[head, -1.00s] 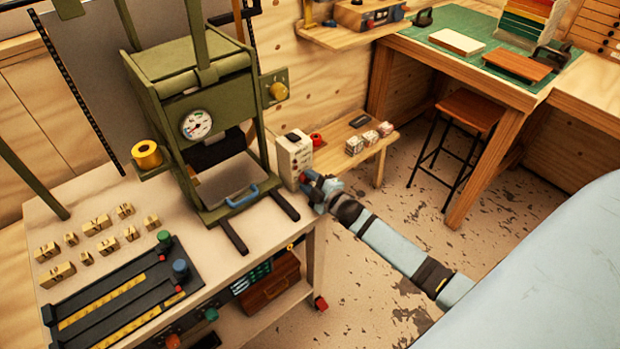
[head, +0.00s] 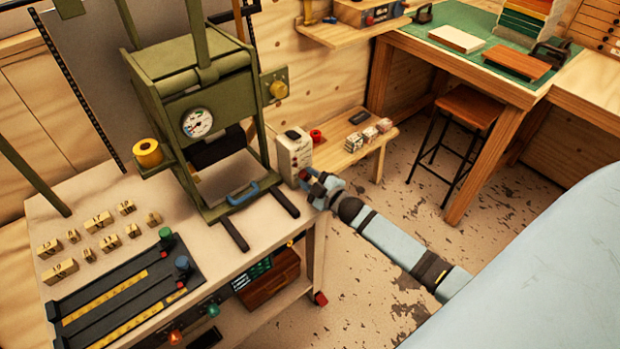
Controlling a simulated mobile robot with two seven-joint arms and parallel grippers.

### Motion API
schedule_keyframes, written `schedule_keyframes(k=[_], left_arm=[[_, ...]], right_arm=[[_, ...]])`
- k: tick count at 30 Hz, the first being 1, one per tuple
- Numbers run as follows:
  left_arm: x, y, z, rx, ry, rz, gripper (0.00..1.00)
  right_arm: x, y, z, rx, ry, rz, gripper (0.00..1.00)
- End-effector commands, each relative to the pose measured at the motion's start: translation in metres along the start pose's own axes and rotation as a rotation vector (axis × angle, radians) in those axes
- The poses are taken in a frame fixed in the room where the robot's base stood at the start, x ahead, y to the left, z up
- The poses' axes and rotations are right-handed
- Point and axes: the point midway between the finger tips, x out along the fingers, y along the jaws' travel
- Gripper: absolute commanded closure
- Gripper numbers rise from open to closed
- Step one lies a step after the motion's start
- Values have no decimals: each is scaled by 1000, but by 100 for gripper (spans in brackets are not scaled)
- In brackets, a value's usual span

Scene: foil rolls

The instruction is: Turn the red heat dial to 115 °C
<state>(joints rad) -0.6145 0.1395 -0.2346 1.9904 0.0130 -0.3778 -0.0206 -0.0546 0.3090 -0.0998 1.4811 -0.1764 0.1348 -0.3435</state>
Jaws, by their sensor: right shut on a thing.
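The pale control box (head: 294,157) stands at the right edge of the bench, beside the green press (head: 190,85). My right gripper (head: 309,177) is at the box's lower front and is shut there. A small patch of red shows between its fingers, which fits the red heat dial; the gripper covers most of it. The dial's pointer and scale numbers cannot be read. A round white gauge (head: 197,123) is on the press front; its figures are too small to read. My left gripper is not in view.
Several brass type blocks (head: 100,221) and a black rail fixture (head: 125,280) lie on the bench left of the press. A low wooden table (head: 345,150) with a red round item (head: 316,136) stands behind the box.

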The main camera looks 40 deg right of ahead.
Motion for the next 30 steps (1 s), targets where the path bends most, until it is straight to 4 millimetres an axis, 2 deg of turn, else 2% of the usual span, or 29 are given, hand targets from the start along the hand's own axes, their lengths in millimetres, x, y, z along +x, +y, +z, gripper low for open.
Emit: schedule_keyframes(k=[1, 3, 4, 14, 20, 30], left_arm=[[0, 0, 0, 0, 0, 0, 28], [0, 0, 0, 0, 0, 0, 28], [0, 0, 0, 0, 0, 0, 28], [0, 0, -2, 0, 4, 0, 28], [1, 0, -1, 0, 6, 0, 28], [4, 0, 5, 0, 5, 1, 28]], right_arm=[[0, 0, 0, -1, 0, 0, 59], [0, 0, 0, -1, 0, 0, 43], [0, 0, 0, -1, 0, 0, 40], [-4, 0, 0, -1, 0, -1, 40], [-35, -2, 1, -1, -1, -3, 40], [-110, -1, 1, -1, -2, -2, 40]])
